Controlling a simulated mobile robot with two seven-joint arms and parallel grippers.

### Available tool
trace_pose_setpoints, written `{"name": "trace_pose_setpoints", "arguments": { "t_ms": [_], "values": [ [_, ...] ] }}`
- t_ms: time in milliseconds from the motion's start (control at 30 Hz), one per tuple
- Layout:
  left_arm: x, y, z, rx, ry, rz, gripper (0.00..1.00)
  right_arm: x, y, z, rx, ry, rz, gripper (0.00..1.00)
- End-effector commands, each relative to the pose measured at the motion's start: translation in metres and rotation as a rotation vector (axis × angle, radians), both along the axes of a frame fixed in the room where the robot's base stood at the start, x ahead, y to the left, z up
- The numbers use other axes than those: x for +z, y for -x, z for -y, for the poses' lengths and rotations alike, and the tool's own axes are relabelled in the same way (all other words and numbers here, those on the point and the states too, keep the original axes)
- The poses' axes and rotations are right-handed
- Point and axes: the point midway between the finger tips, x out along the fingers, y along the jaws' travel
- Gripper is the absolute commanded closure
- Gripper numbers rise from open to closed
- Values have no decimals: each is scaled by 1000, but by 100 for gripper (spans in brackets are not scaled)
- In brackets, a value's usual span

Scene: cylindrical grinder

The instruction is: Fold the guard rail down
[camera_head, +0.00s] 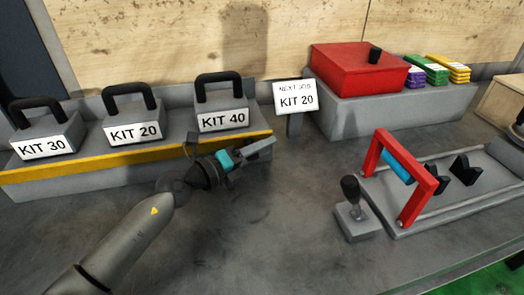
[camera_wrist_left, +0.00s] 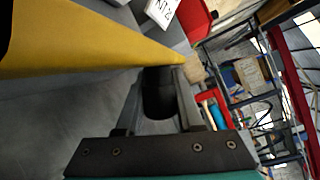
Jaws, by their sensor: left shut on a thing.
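The yellow guard rail (camera_head: 130,158) runs along the front of the grey shelf, below the labelled kit blocks. In the left wrist view the rail (camera_wrist_left: 95,45) runs in from the left and ends close to my fingers. My left gripper (camera_head: 262,147) is at the rail's right end. In the left wrist view my gripper (camera_wrist_left: 158,100) is shut on a dark rounded piece (camera_wrist_left: 159,90), which looks like the rail's handle. In the head view my fingers hide this piece. My right gripper is not in view.
Kit blocks labelled KIT 30 (camera_head: 44,146), KIT 20 (camera_head: 135,132) and KIT 40 (camera_head: 223,120) stand behind the rail. A sign (camera_head: 295,97) reads KIT 20. A red frame (camera_head: 418,195) and a black-knobbed lever (camera_head: 351,190) stand right. The bench between is clear.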

Motion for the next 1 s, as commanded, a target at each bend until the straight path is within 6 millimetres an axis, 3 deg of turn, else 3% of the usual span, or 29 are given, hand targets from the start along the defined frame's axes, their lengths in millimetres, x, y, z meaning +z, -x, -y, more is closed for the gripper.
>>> {"name": "trace_pose_setpoints", "arguments": {
  "t_ms": [267, 300, 533, 833, 1000],
  "values": [
    [-1, 0, 0, 0, -2, -2, 100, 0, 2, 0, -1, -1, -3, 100],
    [-1, 0, 0, 0, -2, -2, 60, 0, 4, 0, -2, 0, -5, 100],
    [0, 0, 0, 0, -1, -2, 35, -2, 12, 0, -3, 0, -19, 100],
    [0, 1, -2, 1, -1, -2, 34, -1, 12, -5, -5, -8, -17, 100],
    [1, 13, -15, 2, -2, -3, 34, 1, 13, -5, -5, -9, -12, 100]
  ]
}}
